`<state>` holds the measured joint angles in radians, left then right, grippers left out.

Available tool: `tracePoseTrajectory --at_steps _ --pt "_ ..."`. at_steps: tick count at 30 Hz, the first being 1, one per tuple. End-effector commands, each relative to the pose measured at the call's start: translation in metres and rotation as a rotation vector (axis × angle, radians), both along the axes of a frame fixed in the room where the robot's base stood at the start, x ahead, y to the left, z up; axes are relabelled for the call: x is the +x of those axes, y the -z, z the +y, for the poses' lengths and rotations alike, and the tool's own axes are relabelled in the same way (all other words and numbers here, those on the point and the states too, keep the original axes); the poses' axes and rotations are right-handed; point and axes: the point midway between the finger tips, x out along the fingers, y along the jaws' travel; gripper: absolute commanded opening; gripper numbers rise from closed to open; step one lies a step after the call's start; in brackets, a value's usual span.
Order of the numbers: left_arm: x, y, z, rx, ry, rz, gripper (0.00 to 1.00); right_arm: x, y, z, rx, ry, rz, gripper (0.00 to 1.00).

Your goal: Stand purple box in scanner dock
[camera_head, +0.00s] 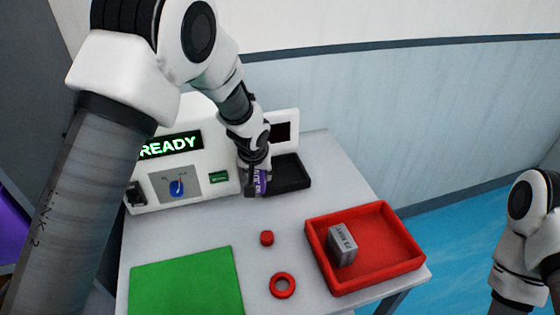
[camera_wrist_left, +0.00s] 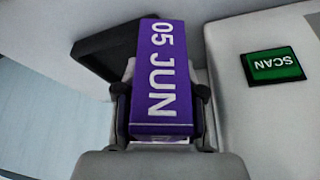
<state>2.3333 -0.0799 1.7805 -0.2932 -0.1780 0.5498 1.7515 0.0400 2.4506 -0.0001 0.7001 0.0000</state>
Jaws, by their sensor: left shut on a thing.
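The purple box (camera_head: 260,182) is held by my left gripper (camera_head: 257,188) in the head view, at the left edge of the black scanner dock (camera_head: 290,176). In the left wrist view the purple box (camera_wrist_left: 160,80) carries white "05 JUN" lettering and sits between the fingers of my left gripper (camera_wrist_left: 162,118). The dark dock (camera_wrist_left: 112,48) lies behind it there. I cannot tell whether the box touches the dock. My right arm shows at the right edge of the head view; its gripper is out of frame.
The white machine (camera_head: 215,188) shows "READY", a blue knob (camera_head: 177,188) and a green SCAN label (camera_wrist_left: 273,66). A red tray (camera_head: 390,250) holds a grey box (camera_head: 342,245). A red ring (camera_head: 282,286), a small red piece (camera_head: 267,238) and a green mat (camera_head: 186,285) lie on the table.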

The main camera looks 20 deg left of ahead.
Motion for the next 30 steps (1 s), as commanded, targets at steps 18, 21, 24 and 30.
tracePoseTrajectory --at_steps 18,21,24,30 --pt "0.093 0.04 -0.029 -0.001 -0.001 0.003 0.0 0.0 -0.038 0.0 0.0 0.0 0.001 0.48" --pt "0.094 0.044 -0.029 -0.001 -0.001 -0.001 0.0 0.0 -0.037 0.0 0.0 0.0 0.001 0.48" --pt "0.094 0.044 -0.029 -0.001 -0.001 -0.001 0.0 0.0 -0.036 0.0 0.0 0.0 0.001 0.48" --pt "0.093 0.047 -0.029 -0.001 -0.001 0.0 0.56 -0.001 -0.033 0.0 0.0 0.0 0.001 0.48"
